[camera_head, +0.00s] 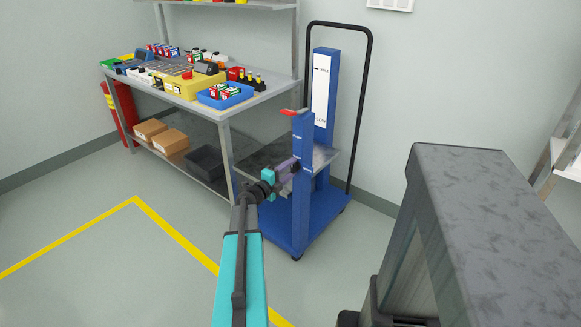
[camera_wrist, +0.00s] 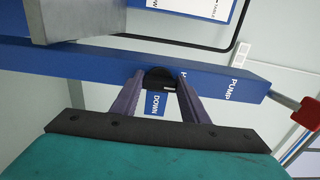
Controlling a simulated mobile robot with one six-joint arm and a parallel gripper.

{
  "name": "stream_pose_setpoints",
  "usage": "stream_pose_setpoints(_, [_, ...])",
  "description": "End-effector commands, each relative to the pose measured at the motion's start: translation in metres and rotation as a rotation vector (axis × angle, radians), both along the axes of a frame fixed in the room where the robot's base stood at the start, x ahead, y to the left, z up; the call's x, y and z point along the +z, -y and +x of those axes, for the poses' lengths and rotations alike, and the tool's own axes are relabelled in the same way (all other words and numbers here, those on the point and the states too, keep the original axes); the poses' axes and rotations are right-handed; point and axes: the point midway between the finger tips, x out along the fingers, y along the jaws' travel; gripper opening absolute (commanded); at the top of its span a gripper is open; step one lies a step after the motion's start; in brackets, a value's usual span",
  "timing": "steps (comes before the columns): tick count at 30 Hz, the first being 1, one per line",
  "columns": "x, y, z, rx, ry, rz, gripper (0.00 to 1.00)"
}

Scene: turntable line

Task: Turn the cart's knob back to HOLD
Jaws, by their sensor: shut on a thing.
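The blue cart (camera_head: 303,215) stands against the wall, with a slim blue front post that also crosses the wrist view (camera_wrist: 90,63). A black round knob (camera_wrist: 160,76) sits on the post's face. My gripper (camera_wrist: 161,82) is shut on the knob, one purple finger on each side of it. A short pale mark shows on the knob's front, towards the right. A "DOWN" label sits below the knob and a "PUMP" label lies further right along the post; a label beside the right finger is mostly covered. No HOLD label can be read. In the head view my gripper (camera_head: 287,172) hides the knob.
A red-ended lever (camera_head: 290,112) tops the post, also in the wrist view (camera_wrist: 308,110). The cart's grey platform (camera_head: 325,156) and black push handle (camera_head: 368,70) are behind. A loaded workbench (camera_head: 215,105) stands close on the left. Floor with yellow lines is clear in front.

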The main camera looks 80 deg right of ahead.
Motion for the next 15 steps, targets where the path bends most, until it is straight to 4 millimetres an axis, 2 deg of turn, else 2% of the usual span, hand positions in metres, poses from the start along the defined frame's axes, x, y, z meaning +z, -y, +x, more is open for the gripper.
stream_pose_setpoints(12, [-0.0023,-0.0015,-0.002,-0.005,-0.009,0.007,0.18])
stream_pose_setpoints(13, [-0.0023,-0.0014,-0.0021,-0.005,-0.009,0.007,0.44])
stream_pose_setpoints(15, [-0.0022,-0.0012,-0.0018,-0.005,-0.009,0.007,0.56])
